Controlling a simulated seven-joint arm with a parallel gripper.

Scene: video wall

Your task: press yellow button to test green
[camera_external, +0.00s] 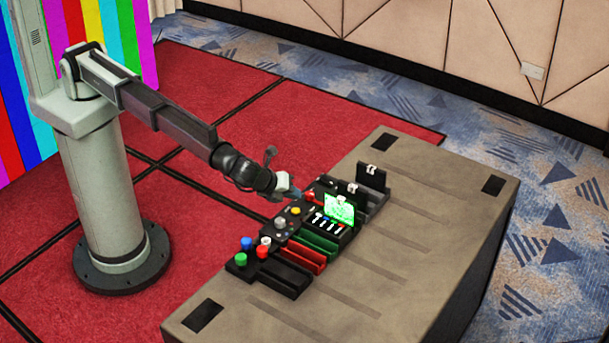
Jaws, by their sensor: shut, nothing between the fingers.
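A small yellow button (296,211) sits on the black button strip (272,232) at the left edge of the console. My gripper (297,194) is shut and empty, just behind and above the yellow button in the picture. I cannot tell whether it touches anything on the strip. A lit green panel (339,208) stands upright in the middle of the console. A green button (240,260) is at the near end of the strip.
Blue (246,243), white (265,241) and red (262,252) buttons cluster near the green one. Another red button (309,197) lies close to my gripper. Red and green slots (307,257) and black holders (370,179) flank the panel. The table (420,200) is clear to the right.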

